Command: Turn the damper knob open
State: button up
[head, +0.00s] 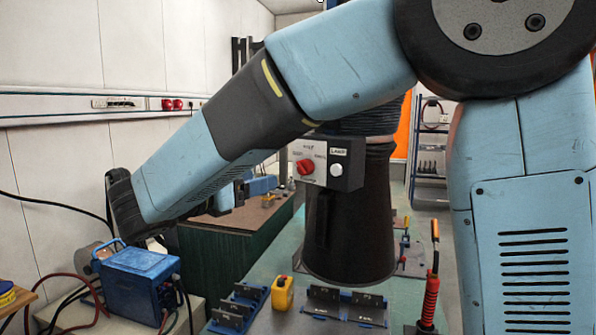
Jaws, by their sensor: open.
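The red damper knob (305,167) is on the pale front panel of a dark control box (349,172), in the middle of the head view. Small labels surround it, too small to read surely, and I cannot tell which one it points at. A white round button (336,169) sits to its right under a label that seems to read LAMP. The box is mounted on a black extraction hood (350,230). My gripper (232,198) shows only in part, dark, past my forearm. It is open, left of and lower than the knob, apart from it. Nothing shows between its jaws.
A table below the hood carries dark fixtures (345,305), a yellow block (282,293) and a red-handled torch (430,298). A blue machine (135,280) with cables stands at lower left. A green workbench (225,255) is behind. My arm crosses above the box, close to its top edge in the picture.

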aim_at(299, 169)
jog(key=x, duration=1.3)
jog(key=shift+d, duration=0.2)
jog(key=c, duration=1.1)
